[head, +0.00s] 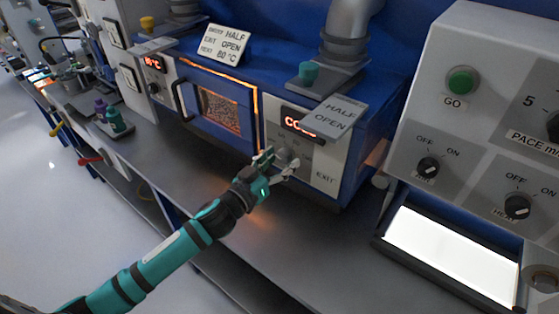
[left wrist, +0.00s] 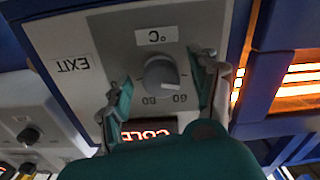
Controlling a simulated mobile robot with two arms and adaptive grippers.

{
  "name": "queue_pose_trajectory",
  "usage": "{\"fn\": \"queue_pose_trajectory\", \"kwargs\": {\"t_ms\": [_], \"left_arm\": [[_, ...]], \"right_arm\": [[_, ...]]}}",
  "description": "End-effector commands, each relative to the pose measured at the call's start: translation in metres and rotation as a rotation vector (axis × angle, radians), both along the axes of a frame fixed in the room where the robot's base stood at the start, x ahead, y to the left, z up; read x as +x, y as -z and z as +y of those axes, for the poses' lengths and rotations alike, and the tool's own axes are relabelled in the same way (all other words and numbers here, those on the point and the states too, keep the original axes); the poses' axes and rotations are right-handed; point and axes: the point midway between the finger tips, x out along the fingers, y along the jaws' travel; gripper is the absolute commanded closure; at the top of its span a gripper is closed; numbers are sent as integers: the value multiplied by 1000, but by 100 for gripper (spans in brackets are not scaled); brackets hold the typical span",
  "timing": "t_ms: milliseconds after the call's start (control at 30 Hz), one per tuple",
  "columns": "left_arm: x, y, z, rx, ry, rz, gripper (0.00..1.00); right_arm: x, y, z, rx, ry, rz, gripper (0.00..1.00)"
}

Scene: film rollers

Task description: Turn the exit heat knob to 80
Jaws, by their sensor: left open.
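The exit heat knob (left wrist: 160,74) is a round grey dial on the panel marked EXIT (head: 325,177). The left wrist view shows it upside down, with small numbers beside it and a lit display (left wrist: 148,133) reading COLD. My left gripper (head: 282,160) is at this panel in the head view, partly covering the knob. In the left wrist view its two fingers (left wrist: 166,86) are spread on either side of the knob, with gaps visible. Finger contact and the knob's exact setting cannot be told. My right gripper is not in view.
A HALF OPEN card (head: 329,117) overlaps the exit display's edge. A glowing oven window (head: 221,111) with a door handle (head: 180,101) is left of the panel. A white light panel (head: 450,250) lies at right. The grey bench front (head: 205,180) is mostly clear.

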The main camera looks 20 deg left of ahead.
Motion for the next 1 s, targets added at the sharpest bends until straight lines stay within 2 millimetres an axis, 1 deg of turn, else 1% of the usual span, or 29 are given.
{"fn": "queue_pose_trajectory", "kwargs": {"t_ms": [33,67,400,467,767,1000], "left_arm": [[0,0,0,0,0,0,38],[0,0,0,0,0,0,41],[0,0,0,0,0,0,86],[0,0,0,0,0,-1,93],[0,-1,1,35,0,-14,93],[0,-2,1,165,0,-62,93]], "right_arm": [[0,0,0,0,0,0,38],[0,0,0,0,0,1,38],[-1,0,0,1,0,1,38],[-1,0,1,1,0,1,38],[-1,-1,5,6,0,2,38],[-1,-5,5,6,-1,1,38]]}}
